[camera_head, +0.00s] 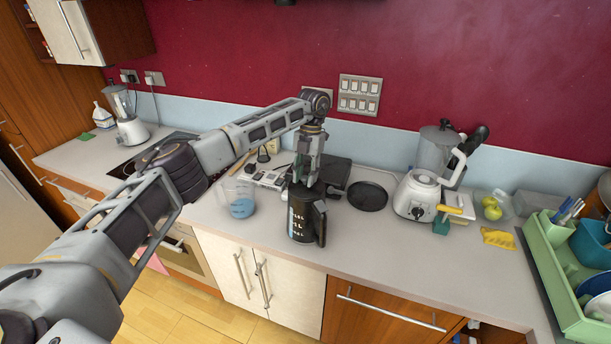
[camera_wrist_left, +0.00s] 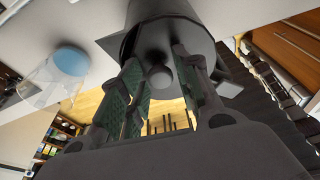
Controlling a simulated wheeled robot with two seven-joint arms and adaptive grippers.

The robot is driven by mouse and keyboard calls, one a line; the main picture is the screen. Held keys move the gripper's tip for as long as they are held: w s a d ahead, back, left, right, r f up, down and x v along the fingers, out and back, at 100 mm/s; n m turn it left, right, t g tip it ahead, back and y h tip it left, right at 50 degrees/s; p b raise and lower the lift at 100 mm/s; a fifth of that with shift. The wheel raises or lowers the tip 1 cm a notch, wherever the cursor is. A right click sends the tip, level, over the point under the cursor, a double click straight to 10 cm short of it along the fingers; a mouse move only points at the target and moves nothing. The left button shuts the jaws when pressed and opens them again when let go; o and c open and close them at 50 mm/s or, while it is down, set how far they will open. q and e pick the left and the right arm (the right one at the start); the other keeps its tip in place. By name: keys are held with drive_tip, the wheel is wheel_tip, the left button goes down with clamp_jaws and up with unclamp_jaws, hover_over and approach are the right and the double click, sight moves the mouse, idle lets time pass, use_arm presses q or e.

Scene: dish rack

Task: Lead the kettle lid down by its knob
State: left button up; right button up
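The black kettle (camera_head: 303,222) stands upright on the counter in the middle of the head view, its handle toward the right. My left gripper (camera_head: 306,183) points straight down over the kettle's top. In the left wrist view, the dark lid (camera_wrist_left: 160,42) with its round grey knob (camera_wrist_left: 160,77) shows at the kettle's top. The knob lies between the two green-padded fingers of my left gripper (camera_wrist_left: 157,80), with a gap that seems to remain on both sides. Whether the lid sits fully on the rim is hard to tell. My right gripper is not in view.
A measuring jug (camera_head: 240,198) with blue liquid stands close left of the kettle. A dark round disc (camera_head: 367,196) lies to the right, beside a white blender base (camera_head: 416,196). A green dish rack (camera_head: 556,275) stands at far right. The front counter right of the kettle is clear.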

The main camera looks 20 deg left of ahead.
use_arm(q)
drive_tip(key=shift+o, duration=0.5)
drive_tip(key=shift+v, duration=1.05)
drive_tip(key=shift+v, duration=2.9)
drive_tip(key=shift+s+f, duration=0.1)
drive_tip(key=shift+s, duration=0.05)
